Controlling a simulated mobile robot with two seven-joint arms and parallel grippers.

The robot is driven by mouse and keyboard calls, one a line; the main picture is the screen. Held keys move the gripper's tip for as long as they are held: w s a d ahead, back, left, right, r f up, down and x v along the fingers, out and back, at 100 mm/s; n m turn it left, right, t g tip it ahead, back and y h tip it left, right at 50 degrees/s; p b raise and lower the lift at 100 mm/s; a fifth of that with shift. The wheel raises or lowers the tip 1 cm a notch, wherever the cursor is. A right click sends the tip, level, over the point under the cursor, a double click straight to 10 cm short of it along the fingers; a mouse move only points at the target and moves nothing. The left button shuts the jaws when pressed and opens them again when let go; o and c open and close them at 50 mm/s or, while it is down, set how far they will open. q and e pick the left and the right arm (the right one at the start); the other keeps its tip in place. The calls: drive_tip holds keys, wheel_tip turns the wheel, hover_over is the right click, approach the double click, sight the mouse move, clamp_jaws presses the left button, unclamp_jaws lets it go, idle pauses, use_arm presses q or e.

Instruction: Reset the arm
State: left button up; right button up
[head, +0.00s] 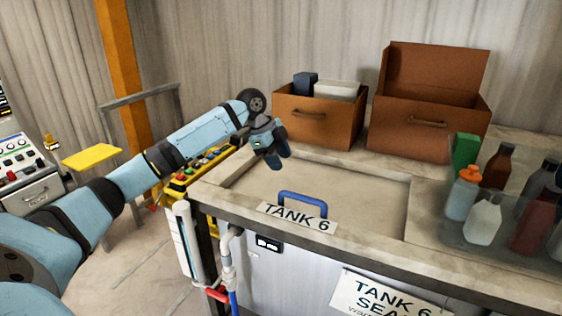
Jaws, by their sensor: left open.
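My left arm comes in from the lower left and reaches to the tank top. My left gripper (277,158) is open and empty, pointing down above the back left part of the tank lid (340,185). It is apart from the blue handle (303,200) at the lid's front edge. The handle stands upright behind the "TANK 6" label (297,217). My right gripper is not in view.
Two brown boxes (300,118) (418,143) stand at the back; the right one has a raised lid. Several bottles (483,218) stand in a clear bin at right. A yellow control box (205,168) hangs at the tank's left end. The lid surface is clear.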

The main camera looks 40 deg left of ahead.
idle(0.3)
use_arm(q)
drive_tip(key=s+d+f+n, duration=0.2)
drive_tip(key=s+d+f, duration=0.6)
drive_tip(key=d+f, duration=0.25)
drive_tip(key=s+d+f+n, duration=0.2)
drive_tip(key=s+d+f, duration=0.65)
drive_tip(key=f, duration=0.35)
drive_tip(key=s+d+f+n+y, duration=0.15)
drive_tip(key=s+n, duration=0.35)
drive_tip(key=s, duration=0.6)
drive_tip(key=s+d+r+n+y, duration=0.15)
drive_tip(key=s+n, duration=0.35)
drive_tip(key=s, duration=0.5)
drive_tip(key=w+d+f+t, duration=0.2)
drive_tip(key=f, duration=0.2)
drive_tip(key=w+d+f+t+h+p, duration=0.1)
drive_tip(key=w+d+f+t, duration=0.1)
drive_tip(key=f+t, duration=0.1)
drive_tip(key=w+d+f+m+t+h, duration=0.1)
drive_tip(key=w+d+f+t, duration=0.1)
drive_tip(key=f, duration=0.4)
drive_tip(key=shift+t+p, duration=0.35)
drive_tip(key=shift+t, duration=0.05)
